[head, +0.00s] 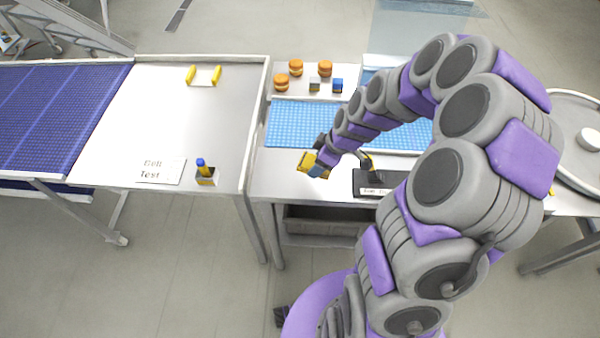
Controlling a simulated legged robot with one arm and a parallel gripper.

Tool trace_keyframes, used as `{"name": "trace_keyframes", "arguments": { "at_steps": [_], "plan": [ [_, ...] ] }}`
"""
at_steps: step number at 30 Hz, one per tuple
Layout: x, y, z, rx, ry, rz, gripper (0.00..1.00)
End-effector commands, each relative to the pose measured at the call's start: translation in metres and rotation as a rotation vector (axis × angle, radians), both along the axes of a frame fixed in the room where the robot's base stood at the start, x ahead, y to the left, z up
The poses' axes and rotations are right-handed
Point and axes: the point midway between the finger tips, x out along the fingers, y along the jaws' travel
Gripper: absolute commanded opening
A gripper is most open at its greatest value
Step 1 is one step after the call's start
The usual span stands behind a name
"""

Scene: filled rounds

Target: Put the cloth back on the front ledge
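My gripper (318,157) hangs low over the white front ledge (275,178) of the middle bench, in front of the blue checked mat. A small yellow piece with dark and blue parts (311,162) shows right at its tip. I cannot tell whether this is a folded cloth or part of the gripper, nor whether the fingers are open or shut. No other thing is clearly a cloth. My arm hides the right part of the bench and ledge.
A black box with a label (368,184) stands on the ledge right of my gripper. Several orange round items (296,67) and two small blocks sit on the back shelf. The left table (120,120) holds a lettered card (160,170), a blue-topped holder (206,174) and yellow rails (204,75).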

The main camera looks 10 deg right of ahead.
Motion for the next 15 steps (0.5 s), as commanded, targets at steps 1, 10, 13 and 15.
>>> {"name": "trace_keyframes", "arguments": {
  "at_steps": [1, 10, 13, 15],
  "plan": [
    [-0.006, -0.007, -0.004, 0.004, -0.002, 0.083, 0.3],
    [-0.055, -0.036, -0.023, 0.01, 0.001, 0.703, 0.3],
    [-0.068, -0.04, -0.026, 0.007, 0.0, 0.872, 0.3],
    [-0.076, -0.04, -0.028, 0.004, 0.0, 0.964, 0.3]
  ]
}}
